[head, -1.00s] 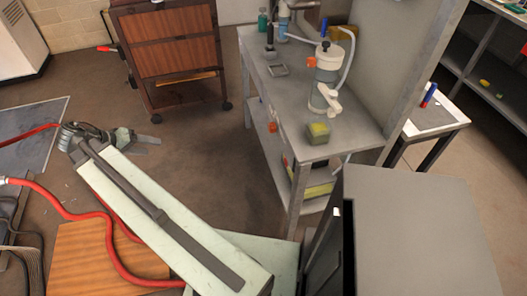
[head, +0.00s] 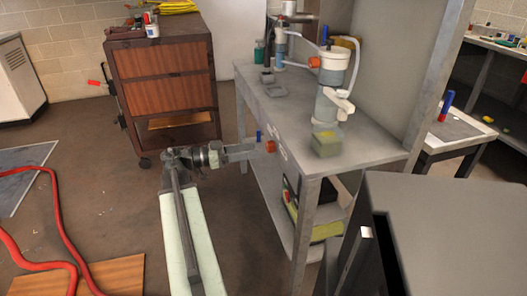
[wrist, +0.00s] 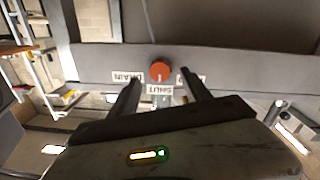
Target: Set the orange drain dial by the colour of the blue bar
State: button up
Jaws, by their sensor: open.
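The orange dial (head: 270,146) sits on the bench's front edge. In the wrist view the orange dial (wrist: 160,71) has a pale mark on its lower side, toward a label reading SHUT. A label reading DRAIN is left of it; a third label at right is partly hidden by a finger. My gripper (head: 248,152) is open, just left of the dial in the head view. In the wrist view my gripper's fingers (wrist: 160,83) lie either side below the dial, apart from it. A small blue upright bar (head: 258,135) shows near the dial; another blue bar (head: 324,35) stands by the white-topped cylinder.
The grey bench (head: 285,110) carries the white-topped cylinder (head: 332,75), with another orange knob (head: 314,63), and a green-yellow block (head: 326,142). A brown cabinet (head: 165,75) stands behind left. A blue upright object (head: 447,100) stands on a side table. Red hoses (head: 60,215) lie left.

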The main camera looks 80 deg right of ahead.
aim_at(267, 148)
jog(key=x, duration=0.5)
